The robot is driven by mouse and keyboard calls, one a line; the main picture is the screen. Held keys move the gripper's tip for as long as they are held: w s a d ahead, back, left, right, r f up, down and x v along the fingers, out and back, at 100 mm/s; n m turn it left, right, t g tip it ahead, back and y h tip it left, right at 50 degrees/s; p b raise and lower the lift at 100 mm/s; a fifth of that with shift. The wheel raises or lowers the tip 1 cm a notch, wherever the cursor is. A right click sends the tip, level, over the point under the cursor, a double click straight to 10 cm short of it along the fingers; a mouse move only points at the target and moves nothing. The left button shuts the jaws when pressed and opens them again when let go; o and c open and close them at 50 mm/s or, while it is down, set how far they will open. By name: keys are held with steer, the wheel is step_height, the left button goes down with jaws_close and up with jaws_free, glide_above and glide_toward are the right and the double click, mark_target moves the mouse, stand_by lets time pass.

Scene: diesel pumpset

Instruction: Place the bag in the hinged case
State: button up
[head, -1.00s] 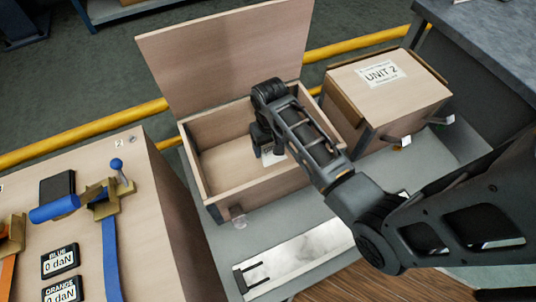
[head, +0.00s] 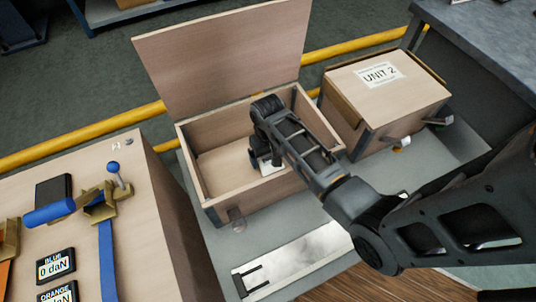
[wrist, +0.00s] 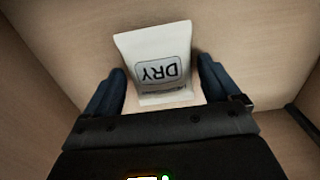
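The bag is a small white packet marked "DRY" (wrist: 160,62). In the wrist view it lies on a bare wooden surface, between and just ahead of the two dark fingers. My gripper (wrist: 162,85) is open, with a gap between each finger and the bag. The hinged case (head: 187,158) is a wooden box with its lid (head: 222,55) standing up at the back. In the head view my gripper reaches down inside the case, toward its right part. A small white piece of the bag (head: 264,165) shows there; my arm hides the rest.
A closed wooden box labelled "UNIT 2" (head: 350,85) stands right of the case. A wooden bench with a blue lever (head: 113,168) and readouts is at left. A pale metal plate (head: 305,257) lies in front. The case's left floor is clear.

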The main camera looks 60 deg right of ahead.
mark_target(268, 157)
steer(key=shift+o, duration=0.7)
step_height(268, 157, up, 12)
steer(key=p, duration=0.2)
steer(key=shift+r, duration=0.15)
steer(key=shift+c, duration=0.2)
stand_by(0.6)
